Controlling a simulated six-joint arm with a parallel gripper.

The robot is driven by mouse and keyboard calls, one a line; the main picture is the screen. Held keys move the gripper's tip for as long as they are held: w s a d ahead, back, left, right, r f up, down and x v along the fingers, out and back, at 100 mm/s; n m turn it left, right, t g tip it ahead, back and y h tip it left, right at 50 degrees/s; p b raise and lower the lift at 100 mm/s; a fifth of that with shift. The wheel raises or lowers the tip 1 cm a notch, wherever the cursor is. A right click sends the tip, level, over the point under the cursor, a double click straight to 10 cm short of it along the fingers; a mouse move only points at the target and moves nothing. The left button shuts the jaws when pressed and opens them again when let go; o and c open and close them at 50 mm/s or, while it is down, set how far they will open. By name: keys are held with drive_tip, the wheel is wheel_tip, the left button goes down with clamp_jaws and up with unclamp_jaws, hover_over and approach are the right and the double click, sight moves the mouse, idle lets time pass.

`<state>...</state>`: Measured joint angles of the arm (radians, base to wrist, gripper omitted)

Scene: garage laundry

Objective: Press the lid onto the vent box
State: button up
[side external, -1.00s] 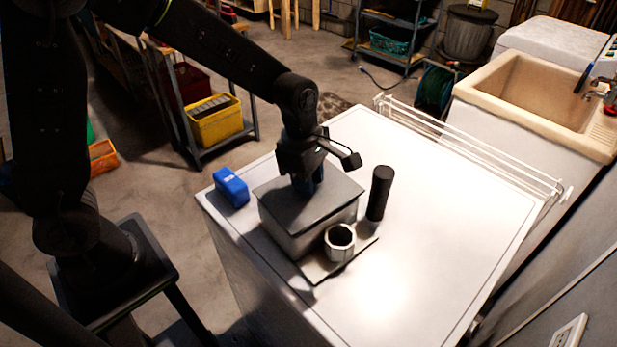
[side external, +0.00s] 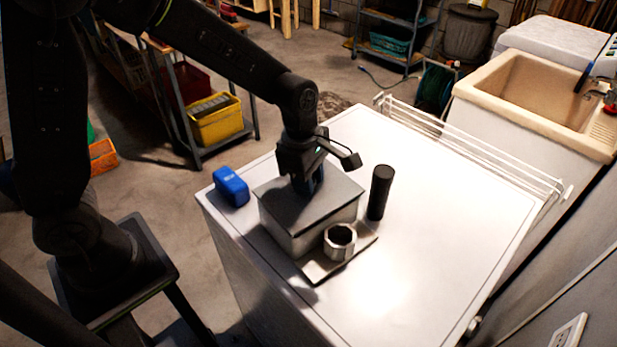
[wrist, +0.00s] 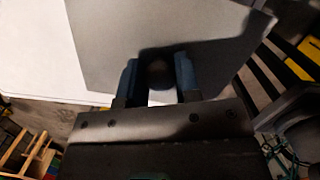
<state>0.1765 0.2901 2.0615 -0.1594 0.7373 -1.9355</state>
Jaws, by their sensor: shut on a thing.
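The vent box (side external: 285,236) is a grey box with a pale round collar (side external: 340,243) at its front right. The flat grey lid (side external: 325,200) lies over the top of the box in the side view, and it fills much of the wrist view (wrist: 110,40). Whether it sits fully down on the rim I cannot tell. My gripper (side external: 308,187) is above the middle of the lid. In the wrist view, my gripper's (wrist: 157,76) blue fingers stand on either side of a dark round knob (wrist: 157,72) on the lid and are shut on it.
The box stands on a white worktop (side external: 430,210). A blue block (side external: 231,187) lies to its left, and a black cylinder (side external: 380,192) stands upright close to its right. The right side of the worktop is clear. A white rail rack (side external: 470,145) runs along the far edge.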

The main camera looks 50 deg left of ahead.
drive_tip(key=shift+f, duration=0.55)
idle(0.8)
drive_tip(key=o, duration=1)
drive_tip(key=shift+o, duration=0.4)
drive_tip(key=o, duration=0.4)
drive_tip(key=shift+r, duration=0.1)
drive_tip(key=shift+r, duration=3.45)
